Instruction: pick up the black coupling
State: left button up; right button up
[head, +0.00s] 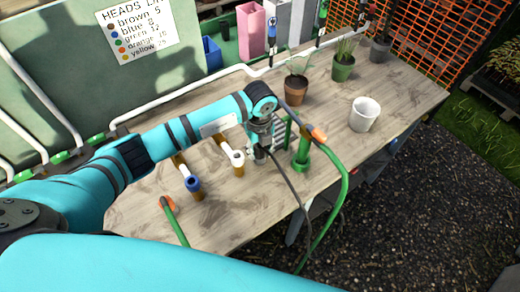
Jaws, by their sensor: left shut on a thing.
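My left gripper (261,154) points down over the middle of the wooden table, to the left of a green upright fitting. It is shut on a small dark thing, which I take to be the black coupling; the fingers hide most of it, so its shape is hard to make out. I cannot tell whether the thing touches the table. My right gripper is not in view.
A blue-topped fitting (194,187) and a white-topped fitting (237,159) stand left of the gripper. The green fitting (301,156), a green hose (343,190), a white pot (364,114) and a potted plant (296,89) are to the right.

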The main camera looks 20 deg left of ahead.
pick_arm(q)
jog(key=shift+c, duration=0.7)
jog(key=shift+r+b, duration=0.45)
jog(key=shift+r, duration=0.1)
notch_tip(320, 180, up, 2)
jog(key=shift+w+r+b, duration=0.1)
jog(key=shift+r+b, duration=0.05)
jog(key=shift+b, duration=0.55)
jog(key=s+d+b, duration=0.1)
jog(key=s+b, duration=0.1)
jog(key=s, duration=0.6)
jog(key=s+d+r+b, duration=0.1)
jog(key=s+d+b, duration=0.1)
jog(key=s, duration=0.6)
jog(key=shift+d+r, duration=0.2)
jog(key=shift+r, duration=0.1)
jog(key=shift+w+r, duration=0.1)
